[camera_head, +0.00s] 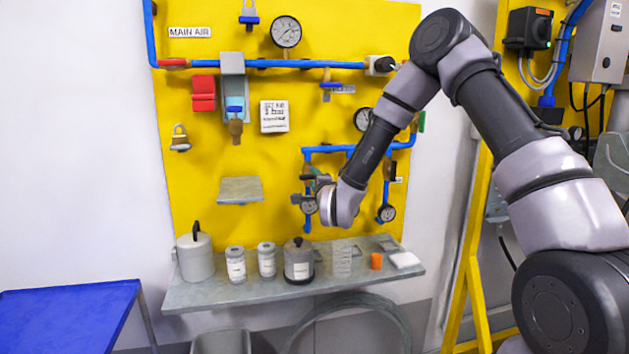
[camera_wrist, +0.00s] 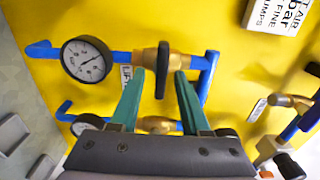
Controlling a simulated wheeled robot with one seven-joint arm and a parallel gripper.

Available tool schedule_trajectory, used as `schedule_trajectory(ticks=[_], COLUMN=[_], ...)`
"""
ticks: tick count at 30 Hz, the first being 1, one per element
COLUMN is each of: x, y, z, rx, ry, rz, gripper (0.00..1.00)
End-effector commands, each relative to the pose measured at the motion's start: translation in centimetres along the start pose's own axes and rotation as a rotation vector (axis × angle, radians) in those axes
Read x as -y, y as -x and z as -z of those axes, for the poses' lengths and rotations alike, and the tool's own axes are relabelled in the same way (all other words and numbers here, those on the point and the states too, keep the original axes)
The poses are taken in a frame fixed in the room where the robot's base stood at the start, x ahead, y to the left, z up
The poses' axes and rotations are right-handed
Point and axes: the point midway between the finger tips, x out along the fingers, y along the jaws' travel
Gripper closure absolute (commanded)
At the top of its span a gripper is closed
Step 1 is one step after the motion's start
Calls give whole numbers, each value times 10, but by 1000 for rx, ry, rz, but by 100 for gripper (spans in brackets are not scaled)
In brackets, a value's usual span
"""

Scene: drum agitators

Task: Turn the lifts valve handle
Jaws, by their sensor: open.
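In the wrist view, a black valve handle (camera_wrist: 162,72) sits on a brass valve body (camera_wrist: 147,58) in a blue pipe. A white label (camera_wrist: 126,75), partly hidden by the left finger, starts with letters like "LIF". My gripper (camera_wrist: 159,74) has two teal fingers, open, one on each side of the handle. A gap shows on both sides, and I cannot tell whether either finger touches it. In the head view, my gripper (camera_head: 309,193) is at the lower blue piping on the yellow panel, and my wrist hides part of the valves there.
A round gauge (camera_wrist: 86,60) is left of the valve, and a second pipe with a brass valve (camera_wrist: 158,125) runs below. In the head view, a grey shelf (camera_head: 215,294) with jars and a black-lidded pot (camera_head: 299,262) stands under my gripper. A blue table (camera_head: 65,315) is at lower left.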

Motion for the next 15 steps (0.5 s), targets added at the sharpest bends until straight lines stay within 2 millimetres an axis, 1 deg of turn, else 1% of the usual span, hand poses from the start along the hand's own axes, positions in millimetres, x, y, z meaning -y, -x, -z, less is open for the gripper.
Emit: schedule_trajectory(ticks=[2,5,8,15], x=[0,0,0,0], y=[2,12,30,78], z=[0,0,-1,0], rx=[0,1,2,2], ry=[0,-1,2,2], rz=[0,-1,-1,-2], gripper=[54,54,54,54])
